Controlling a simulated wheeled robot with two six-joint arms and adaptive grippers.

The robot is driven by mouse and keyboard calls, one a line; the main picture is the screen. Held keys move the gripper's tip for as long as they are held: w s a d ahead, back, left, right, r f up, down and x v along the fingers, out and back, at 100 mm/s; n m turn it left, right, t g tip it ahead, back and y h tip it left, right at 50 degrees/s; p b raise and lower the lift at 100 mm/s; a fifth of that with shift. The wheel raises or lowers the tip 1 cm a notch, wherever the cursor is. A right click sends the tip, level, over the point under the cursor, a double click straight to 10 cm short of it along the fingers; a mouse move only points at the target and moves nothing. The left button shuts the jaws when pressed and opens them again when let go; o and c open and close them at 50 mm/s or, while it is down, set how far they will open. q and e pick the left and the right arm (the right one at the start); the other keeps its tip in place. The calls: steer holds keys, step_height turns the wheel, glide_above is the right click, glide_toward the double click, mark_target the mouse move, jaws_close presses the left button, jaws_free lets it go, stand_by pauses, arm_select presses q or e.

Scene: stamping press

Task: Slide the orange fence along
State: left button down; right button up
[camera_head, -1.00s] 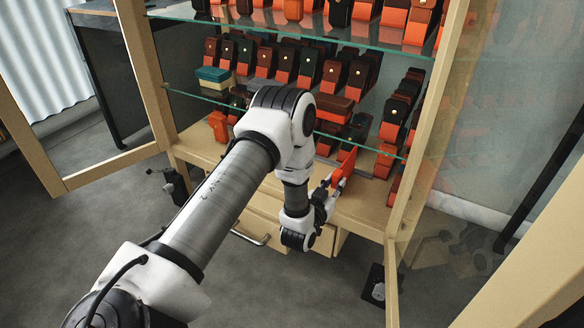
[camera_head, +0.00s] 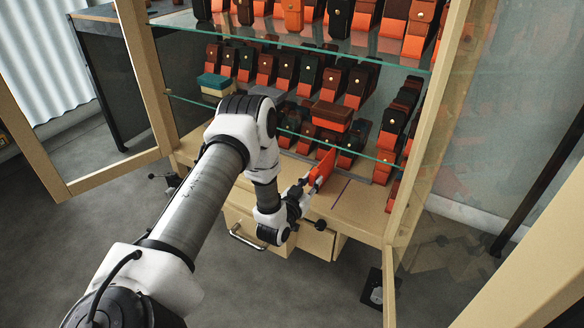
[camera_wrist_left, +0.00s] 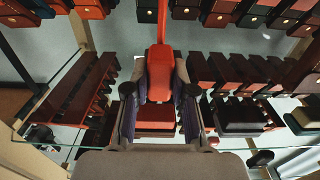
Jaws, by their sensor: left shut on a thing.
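The orange fence (camera_head: 322,167) is an upright orange plate at the front of the wooden cabinet's lower shelf. My left gripper (camera_head: 304,186) is shut on its near end from the front. In the left wrist view the orange fence (camera_wrist_left: 159,72) stands between the two fingers of my left gripper (camera_wrist_left: 159,98). The fence's foot is hard to make out in both views. My right gripper is not in view.
Several dark and orange cases stand in rows on the glass shelves (camera_head: 390,157) above and behind the fence. A teal-lidded box (camera_head: 215,84) is at the left. Glass doors (camera_head: 500,130) stand open at the sides. Bare wood (camera_head: 360,205) lies right of the fence.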

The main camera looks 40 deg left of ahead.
arm_select(q)
steer(key=shift+s+a+r+p, duration=0.1)
steer(key=shift+s+a+p, duration=0.2)
steer(key=shift+a, duration=0.75)
steer(key=shift+s+a+r+p, duration=0.15)
steer(key=shift+a+p, duration=0.2)
steer(key=shift+a, duration=0.75)
steer(key=shift+s+a+f+p, duration=0.1)
steer(key=shift+s+a+p, duration=0.2)
steer(key=shift+a, duration=0.75)
steer(key=c, duration=0.9)
jaws_free()
steer(key=shift+s, duration=0.2)
steer(key=v, duration=1.1)
steer(key=shift+s+d, duration=0.25)
steer(key=shift+s, duration=0.05)
